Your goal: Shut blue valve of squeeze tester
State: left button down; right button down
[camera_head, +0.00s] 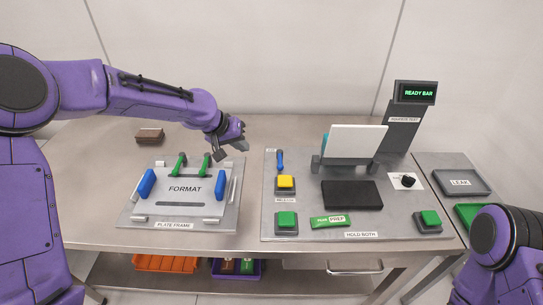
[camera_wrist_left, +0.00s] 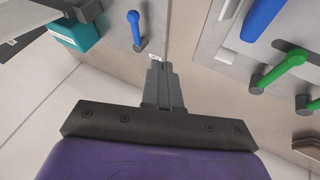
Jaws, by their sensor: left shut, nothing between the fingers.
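The blue valve (camera_head: 280,158) is a small blue lever near the back left corner of the squeeze tester's grey plate (camera_head: 305,203). Its handle lies roughly front to back. It also shows in the left wrist view as a blue lever (camera_wrist_left: 136,28) at the top, just beyond the fingertips. My left gripper (camera_head: 243,146) is shut and empty, above the table to the left of the valve and apart from it. Its closed fingers (camera_wrist_left: 155,62) point toward the valve area in the wrist view. My right gripper is out of view; only purple arm parts show at lower right.
The plate frame (camera_head: 144,222) on the left has green levers (camera_head: 180,164) and blue handles (camera_head: 146,183). A white panel (camera_head: 355,140) with a teal part stands right of the valve. Yellow (camera_head: 285,182) and green (camera_head: 286,219) buttons sit in front. A brown block (camera_head: 150,135) lies at back left.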

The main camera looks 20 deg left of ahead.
aim_at(280, 161)
pick_arm(q)
jog(key=p+x, duration=0.1)
jog(key=x, duration=0.8)
jog(key=shift+w, duration=0.15)
jog(key=d, duration=0.1)
jog(key=w+d+f+p, duration=0.1)
jog(key=d, duration=0.1)
jog(key=shift+w+d+f+p, duration=0.15)
jog(key=shift+w+f+p, duration=0.15)
jog(key=shift+p, duration=0.05)
jog(key=shift+d+f, duration=0.1)
jog(key=shift+d, duration=0.4)
jog(key=shift+w, duration=0.1)
